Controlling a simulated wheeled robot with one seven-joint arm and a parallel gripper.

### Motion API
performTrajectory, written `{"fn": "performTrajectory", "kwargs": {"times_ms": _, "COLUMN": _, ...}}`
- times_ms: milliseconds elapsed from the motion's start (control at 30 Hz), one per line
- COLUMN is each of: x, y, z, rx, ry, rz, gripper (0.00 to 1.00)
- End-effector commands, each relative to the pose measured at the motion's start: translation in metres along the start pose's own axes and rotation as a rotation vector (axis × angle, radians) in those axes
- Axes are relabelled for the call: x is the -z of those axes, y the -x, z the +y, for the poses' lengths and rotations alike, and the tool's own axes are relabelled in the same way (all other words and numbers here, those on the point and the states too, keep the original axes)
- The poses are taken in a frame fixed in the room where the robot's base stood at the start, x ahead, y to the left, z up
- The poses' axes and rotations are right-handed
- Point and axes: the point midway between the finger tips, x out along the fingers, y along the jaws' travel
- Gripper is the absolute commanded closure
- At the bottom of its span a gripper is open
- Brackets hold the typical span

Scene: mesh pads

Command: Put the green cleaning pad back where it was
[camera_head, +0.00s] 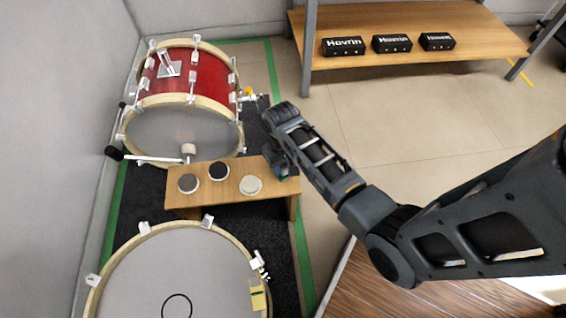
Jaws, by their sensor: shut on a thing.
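My gripper (281,174) points down at the right end of a small wooden bench (215,200). It is shut, and a small dark greenish bit of the green cleaning pad (284,177) shows at its fingertips. Most of the pad is hidden by the gripper and wrist. I cannot tell whether the pad touches the bench top. Three other round pads lie on the bench: a grey one (188,184) at the left, a black one (218,171) in the middle and a pale one (250,185) nearest the gripper.
A red drum (201,73) stands behind the bench and a large pale drum (180,275) in front. A pedal beater (188,150) reaches close to the bench's back edge. A wooden shelf (420,20) with three black boxes stands at the back right. Open floor lies right of the bench.

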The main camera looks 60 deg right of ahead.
Motion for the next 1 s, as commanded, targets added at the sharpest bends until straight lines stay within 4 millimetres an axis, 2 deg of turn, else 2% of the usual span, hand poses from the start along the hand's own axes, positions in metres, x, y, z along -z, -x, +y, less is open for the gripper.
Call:
{"fn": "performTrajectory", "kwargs": {"times_ms": 33, "x": 0.0, "y": -0.002, "z": 0.0, "rx": 0.0, "ry": 0.0, "rz": 0.0, "gripper": 0.97}}
{"fn": "performTrajectory", "kwargs": {"times_ms": 67, "x": 0.0, "y": -0.002, "z": 0.0, "rx": 0.0, "ry": 0.0, "rz": 0.001, "gripper": 0.67}}
{"fn": "performTrajectory", "kwargs": {"times_ms": 300, "x": 0.0, "y": -0.001, "z": 0.0, "rx": 0.0, "ry": 0.0, "rz": 0.0, "gripper": 0.44}}
{"fn": "performTrajectory", "kwargs": {"times_ms": 567, "x": 0.0, "y": 0.0, "z": 0.0, "rx": 0.0, "ry": 0.0, "rz": 0.0, "gripper": 0.43}}
{"fn": "performTrajectory", "kwargs": {"times_ms": 667, "x": 0.0, "y": 0.007, "z": 0.0, "rx": 0.0, "ry": 0.0, "rz": 0.001, "gripper": 0.43}}
{"fn": "performTrajectory", "kwargs": {"times_ms": 767, "x": 0.001, "y": 0.022, "z": 0.0, "rx": 0.0, "ry": 0.0, "rz": 0.003, "gripper": 0.43}}
{"fn": "performTrajectory", "kwargs": {"times_ms": 1000, "x": 0.001, "y": 0.073, "z": 0.0, "rx": 0.0, "ry": 0.0, "rz": 0.003, "gripper": 0.43}}
